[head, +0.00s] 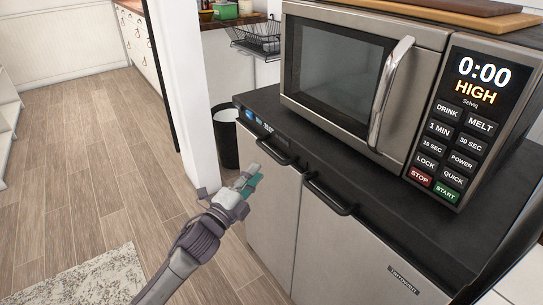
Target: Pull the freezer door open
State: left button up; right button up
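A low cabinet-style appliance with a black top (420,215) and two pale steel doors stands at centre right. The left door (270,215) has a black bar handle (266,140) near its top. The right door (345,255) has a black bar handle (328,194) and a small badge. Both doors look shut; I cannot tell which one is the freezer. My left gripper (250,178), grey with teal pads, is in front of the left door, below its handle and apart from it. Its finger gap is unclear. My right gripper is out of view.
A microwave (350,75) stands on the black top, with wooden boards (430,12) on it. A white post (190,90) and a dark bin (228,140) are left of the appliance. A rug (85,282) lies at lower left. The wooden floor there is open.

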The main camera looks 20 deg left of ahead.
aim_at(271, 151)
pick_arm(q)
jog(key=x, duration=0.9)
jog(key=shift+w+f+b, duration=0.1)
jog(key=shift+b, duration=0.3)
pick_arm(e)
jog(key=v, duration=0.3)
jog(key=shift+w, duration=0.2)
pick_arm(q)
grip_shut()
